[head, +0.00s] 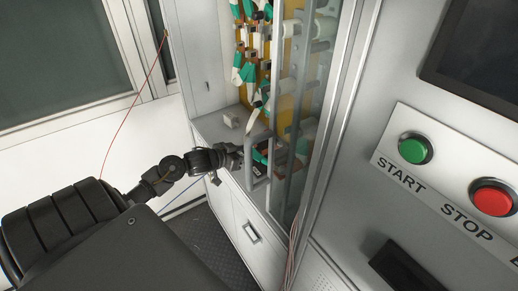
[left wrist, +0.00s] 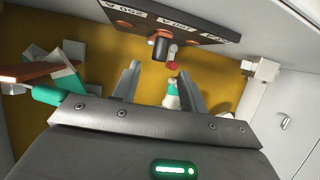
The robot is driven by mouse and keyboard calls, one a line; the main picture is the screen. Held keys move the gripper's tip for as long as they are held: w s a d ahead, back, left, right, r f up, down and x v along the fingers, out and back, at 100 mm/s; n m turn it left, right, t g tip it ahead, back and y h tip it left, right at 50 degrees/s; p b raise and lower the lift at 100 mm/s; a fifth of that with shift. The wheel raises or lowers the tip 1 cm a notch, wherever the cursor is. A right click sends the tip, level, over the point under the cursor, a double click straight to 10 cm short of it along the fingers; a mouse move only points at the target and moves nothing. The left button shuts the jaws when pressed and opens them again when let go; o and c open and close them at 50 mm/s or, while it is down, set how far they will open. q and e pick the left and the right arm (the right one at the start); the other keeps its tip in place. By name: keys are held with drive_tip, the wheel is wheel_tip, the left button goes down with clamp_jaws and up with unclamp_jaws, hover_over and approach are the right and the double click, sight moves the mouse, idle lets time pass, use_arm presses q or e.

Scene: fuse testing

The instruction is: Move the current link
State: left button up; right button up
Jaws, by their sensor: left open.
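A dark panel (left wrist: 180,22) with white current-rating labels and round copper-coloured sockets is at the top of the left wrist view. A short black cylindrical piece (left wrist: 160,46) stands out from its lower side, perhaps the current link; I cannot tell for certain. A small red-tipped part (left wrist: 173,66) is just right of it. My left gripper (left wrist: 160,76) is open, its two fingers apart below the black piece with nothing clearly held between them. In the head view, the left gripper (head: 238,155) reaches into the cabinet's lower part, and its fingertips are partly hidden by the cabinet frame.
The grey cabinet door frame and handle (head: 258,150) stand close to the gripper. Green and white fuse parts (head: 247,72) fill the cabinet above. A white block (head: 231,119) sits on the ledge. A green START button (head: 414,149) and red STOP button (head: 492,197) are at right.

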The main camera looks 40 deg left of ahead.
sight(258, 148)
use_arm(q)
drive_tip(key=p+x, duration=0.1)
drive_tip(key=x, duration=0.6)
drive_tip(key=shift+r, duration=0.1)
drive_tip(key=shift+w, duration=0.25)
drive_tip(key=shift+w+f, duration=0.15)
drive_tip(key=shift+f, duration=0.1)
drive_tip(key=shift+c, duration=0.3)
clamp_jaws()
use_arm(e)
drive_tip(key=shift+w+a+r, duration=0.2)
drive_tip(key=shift+w+r, duration=0.3)
drive_tip(key=shift+w, duration=0.3)
